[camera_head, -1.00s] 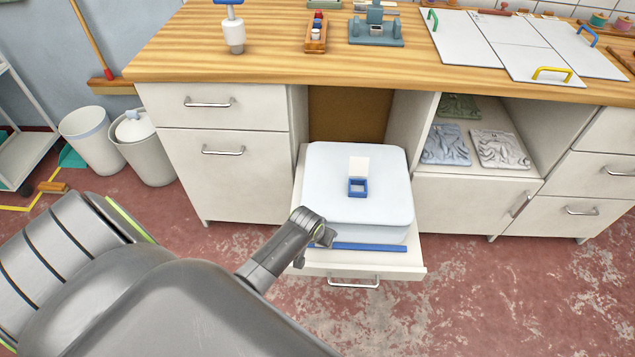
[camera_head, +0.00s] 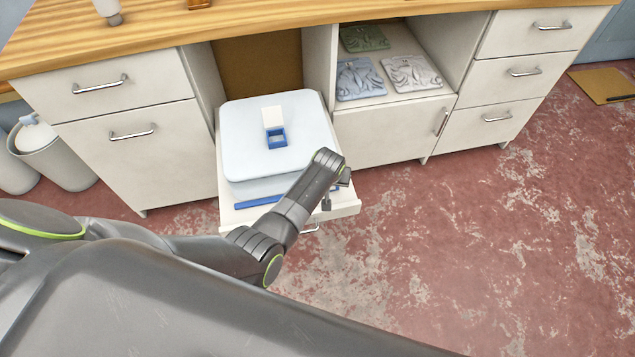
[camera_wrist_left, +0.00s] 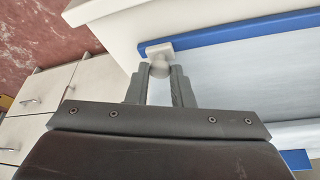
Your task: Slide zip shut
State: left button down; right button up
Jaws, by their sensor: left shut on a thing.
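A white padded bag (camera_head: 275,165) with a blue zip strip (camera_head: 258,202) along its front edge lies on a pulled-out white drawer. The strip also shows in the wrist view (camera_wrist_left: 245,31). A small pale grey slider (camera_wrist_left: 158,52) with a round knob sits at the strip's left end in the wrist view. My left gripper (camera_wrist_left: 160,78) is shut on the slider's knob, its fingers on either side. In the head view my left gripper (camera_head: 332,196) is near the strip's right end, and the arm hides the slider and part of the strip. My right gripper is not in view.
A small blue box (camera_head: 276,138) with a raised white lid stands on the bag. The drawer (camera_head: 347,208) juts out from under the wooden counter (camera_head: 300,15). Carved plaques (camera_head: 411,73) lie in an open shelf to the right.

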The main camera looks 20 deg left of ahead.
pick_arm(q)
jog(key=shift+w+d, duration=0.1)
jog(key=shift+d, duration=0.1)
jog(key=c, duration=1.3)
grip_release()
jog(key=shift+d, duration=0.1)
jog(key=shift+o, duration=0.2)
jog(key=shift+r+p, duration=0.4)
jog(key=shift+p, duration=0.15)
jog(key=p+v, duration=1.6)
jog(key=p, duration=0.4)
jog(key=shift+r, duration=0.3)
